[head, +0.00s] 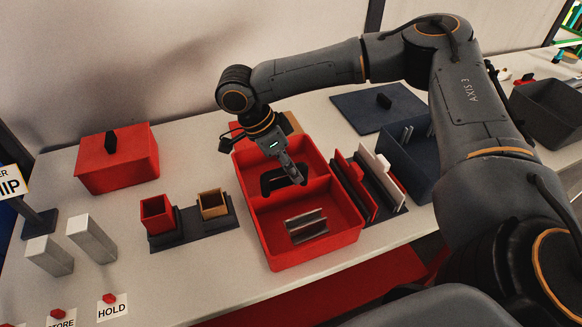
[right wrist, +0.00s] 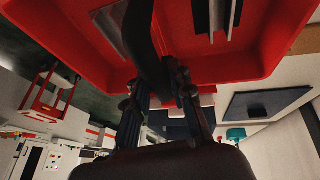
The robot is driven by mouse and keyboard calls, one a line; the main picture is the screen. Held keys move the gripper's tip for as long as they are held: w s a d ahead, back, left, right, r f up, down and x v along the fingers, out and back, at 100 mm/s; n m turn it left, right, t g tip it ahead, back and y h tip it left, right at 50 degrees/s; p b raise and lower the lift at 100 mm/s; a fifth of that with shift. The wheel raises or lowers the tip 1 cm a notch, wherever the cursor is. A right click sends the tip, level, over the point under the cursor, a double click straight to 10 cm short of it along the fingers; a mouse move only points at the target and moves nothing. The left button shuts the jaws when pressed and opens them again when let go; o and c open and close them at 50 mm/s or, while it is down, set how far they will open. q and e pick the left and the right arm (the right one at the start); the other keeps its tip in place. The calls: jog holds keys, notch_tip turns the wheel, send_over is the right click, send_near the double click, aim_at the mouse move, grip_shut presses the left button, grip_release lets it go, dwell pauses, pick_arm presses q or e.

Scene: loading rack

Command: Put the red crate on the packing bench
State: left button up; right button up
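An open red crate (head: 318,249) stands in the middle of the white bench in the head view. A divider splits it, and metal parts (head: 306,226) lie in the near compartment. A black handle (head: 274,182) rises at its middle. My right gripper (head: 293,174) points down at this handle. In the right wrist view the crate (right wrist: 232,74) fills the top, and the fingers (right wrist: 158,92) lie on either side of the black handle (right wrist: 150,45). Whether they press on it cannot be told. A lidded red box (head: 118,172) stands at the left. My left gripper is out of view.
Left of the crate is a dark holder with a red cup (head: 157,215) and a brown cup (head: 213,204). Right of it are upright red and white panels (head: 372,180) and a dark blue bin (head: 408,160). A dark blue lid (head: 378,106) lies behind. Pale blocks (head: 92,239) stand front left.

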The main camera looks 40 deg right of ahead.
jog(key=shift+o, duration=0.9)
jog(key=b+v, duration=0.1)
jog(key=v, duration=1.1)
